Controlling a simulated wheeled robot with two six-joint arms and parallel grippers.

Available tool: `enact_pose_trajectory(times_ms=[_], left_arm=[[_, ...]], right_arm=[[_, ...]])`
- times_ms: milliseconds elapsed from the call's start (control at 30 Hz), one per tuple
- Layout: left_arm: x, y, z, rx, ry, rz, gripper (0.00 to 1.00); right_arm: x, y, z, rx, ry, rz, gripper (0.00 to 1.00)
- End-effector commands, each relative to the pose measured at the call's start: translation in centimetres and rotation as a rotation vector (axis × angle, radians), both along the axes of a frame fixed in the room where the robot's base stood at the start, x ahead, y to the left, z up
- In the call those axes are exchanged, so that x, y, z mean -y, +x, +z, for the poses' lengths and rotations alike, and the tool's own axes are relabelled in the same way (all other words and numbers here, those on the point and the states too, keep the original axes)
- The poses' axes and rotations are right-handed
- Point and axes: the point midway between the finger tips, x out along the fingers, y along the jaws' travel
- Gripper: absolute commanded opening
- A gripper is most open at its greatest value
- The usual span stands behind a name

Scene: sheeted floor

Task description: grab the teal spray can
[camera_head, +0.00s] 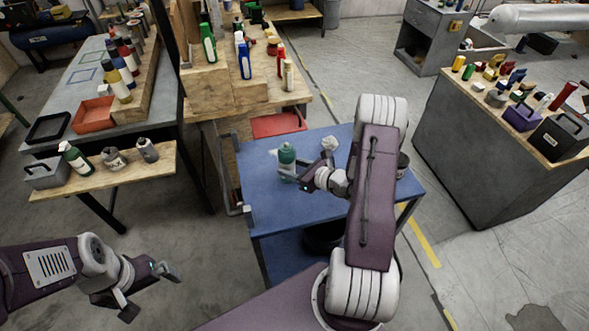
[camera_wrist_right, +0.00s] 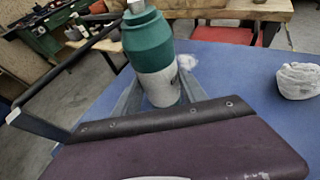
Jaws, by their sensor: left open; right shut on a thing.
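The teal spray can (camera_head: 287,160) stands upright on the blue cart top (camera_head: 262,205), near its left side. It has a teal body and a pale lower band, and it also shows in the right wrist view (camera_wrist_right: 148,45). My right gripper (camera_head: 291,177) is shut on the can, with its fingers around the lower part. My left gripper (camera_head: 150,289) is open and empty over the floor at the lower left, away from the cart.
A crumpled white cloth (camera_head: 329,143) lies on the cart, right of the can. A dark round container (camera_head: 403,165) is at the cart's right edge. The cart's handle (camera_head: 232,180) rises on the left. A wooden bench (camera_head: 243,95) with several bottles stands behind.

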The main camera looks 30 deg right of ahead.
Motion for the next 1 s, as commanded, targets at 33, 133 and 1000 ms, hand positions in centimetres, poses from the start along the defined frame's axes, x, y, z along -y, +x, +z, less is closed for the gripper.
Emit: enact_pose_trajectory(times_ms=[33, 133, 1000], left_arm=[[0.0, 0.0, 0.0, 0.0, 0.0, 0.0, 1.0], [0.0, 0.0, 0.0, 0.0, 0.0, 0.0, 1.0], [0.0, 0.0, -0.5, 0.0, 0.0, 0.0, 1.0]], right_arm=[[0.0, 0.0, 0.3, 0.003, -0.001, 0.0, 0.05], [0.1, 0.1, 1.3, 0.004, -0.003, 0.0, 0.05], [11.3, 3.0, 11.0, 0.001, -0.001, 0.0, 0.05]])
